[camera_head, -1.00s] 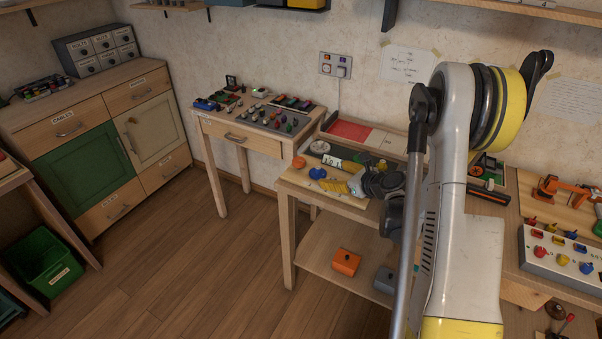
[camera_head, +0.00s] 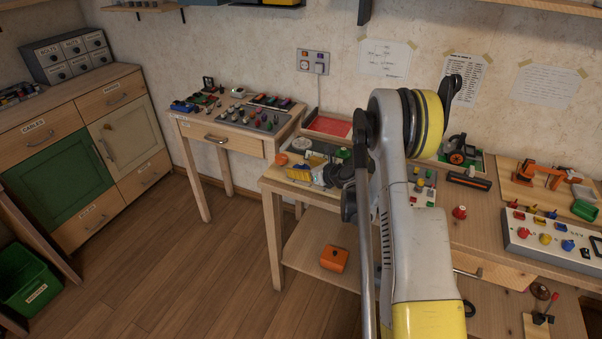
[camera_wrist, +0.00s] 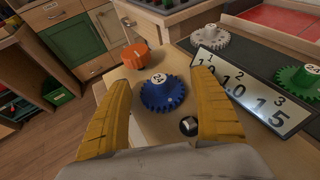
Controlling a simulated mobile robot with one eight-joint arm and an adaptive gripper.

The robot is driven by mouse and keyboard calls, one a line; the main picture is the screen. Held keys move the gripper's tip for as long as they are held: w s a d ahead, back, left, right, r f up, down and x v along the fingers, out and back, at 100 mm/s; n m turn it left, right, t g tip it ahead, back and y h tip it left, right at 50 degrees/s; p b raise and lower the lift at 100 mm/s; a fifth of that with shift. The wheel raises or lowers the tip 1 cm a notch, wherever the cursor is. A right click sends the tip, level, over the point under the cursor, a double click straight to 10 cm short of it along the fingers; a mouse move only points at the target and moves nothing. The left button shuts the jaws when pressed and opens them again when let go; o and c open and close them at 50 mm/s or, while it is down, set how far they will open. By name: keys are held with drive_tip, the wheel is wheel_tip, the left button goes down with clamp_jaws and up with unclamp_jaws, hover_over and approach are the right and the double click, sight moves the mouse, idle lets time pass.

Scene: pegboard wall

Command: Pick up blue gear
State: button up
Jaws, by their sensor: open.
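The blue gear (camera_wrist: 162,93) lies flat on the wooden workbench in the wrist view, with a pale numbered hub on top. My gripper (camera_wrist: 160,92) is open, its two yellow fingers on either side of the gear in the picture. I cannot tell whether they touch it or how high they are above it. In the head view my gripper (camera_head: 306,175) is over the left end of the bench, and the blue gear is hidden there.
A small dark metal peg (camera_wrist: 189,125) is near the right finger. To the right is a numbered plate (camera_wrist: 248,90) with a white gear (camera_wrist: 210,37) and a green gear (camera_wrist: 298,77) behind it.

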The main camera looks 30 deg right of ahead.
drive_tip(key=shift+w+f, duration=0.1)
drive_tip(key=shift+w, duration=0.2)
drive_tip(key=c, duration=1)
